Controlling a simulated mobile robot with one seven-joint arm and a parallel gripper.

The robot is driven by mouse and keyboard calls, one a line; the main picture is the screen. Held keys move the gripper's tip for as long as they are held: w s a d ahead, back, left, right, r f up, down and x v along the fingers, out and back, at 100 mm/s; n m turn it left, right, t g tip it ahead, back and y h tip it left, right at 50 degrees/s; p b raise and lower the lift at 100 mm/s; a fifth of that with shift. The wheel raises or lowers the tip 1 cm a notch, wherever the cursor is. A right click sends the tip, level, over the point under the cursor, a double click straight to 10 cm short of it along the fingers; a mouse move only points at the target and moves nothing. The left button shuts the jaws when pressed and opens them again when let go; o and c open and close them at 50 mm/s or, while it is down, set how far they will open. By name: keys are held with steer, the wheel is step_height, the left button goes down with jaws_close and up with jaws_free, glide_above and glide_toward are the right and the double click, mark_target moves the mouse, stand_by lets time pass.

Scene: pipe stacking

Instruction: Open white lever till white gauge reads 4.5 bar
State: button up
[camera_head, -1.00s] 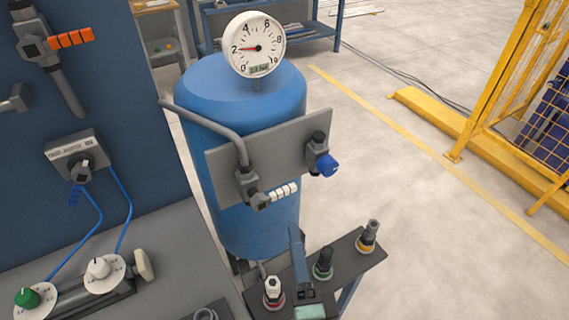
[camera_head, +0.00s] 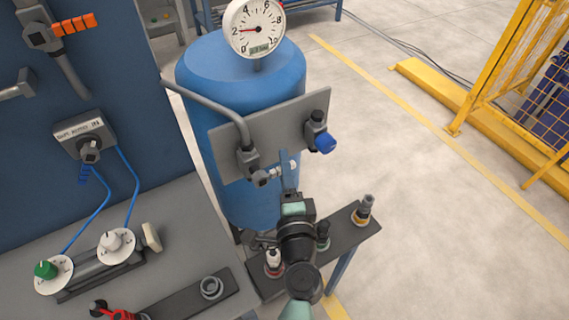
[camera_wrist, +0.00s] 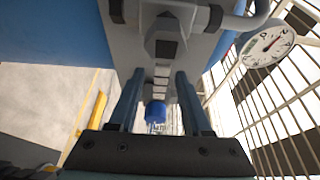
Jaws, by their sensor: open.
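The white gauge (camera_head: 254,28) sits on top of the blue tank (camera_head: 215,75), its needle near 2; its digital readout is too small to read. It also shows tilted in the wrist view (camera_wrist: 268,42). The white lever (camera_head: 274,172) has ribbed segments and sticks out of the valve on the grey panel (camera_head: 290,118). My gripper (camera_head: 288,160) is in front of the panel and partly hides the lever. In the wrist view my open fingers (camera_wrist: 158,80) appear either side of the lever (camera_wrist: 161,72); contact cannot be told.
A blue knob (camera_head: 325,143) is right of the lever on the panel. An orange lever (camera_head: 75,25) is on the left wall. Several fittings stand on the dark shelf (camera_head: 345,240) below the tank. Two dials (camera_head: 114,245) are on the left bench.

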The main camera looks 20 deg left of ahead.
steer(key=shift+w+a, duration=0.15)
steer(key=shift+w, duration=0.05)
jaws_close()
stand_by(1.4)
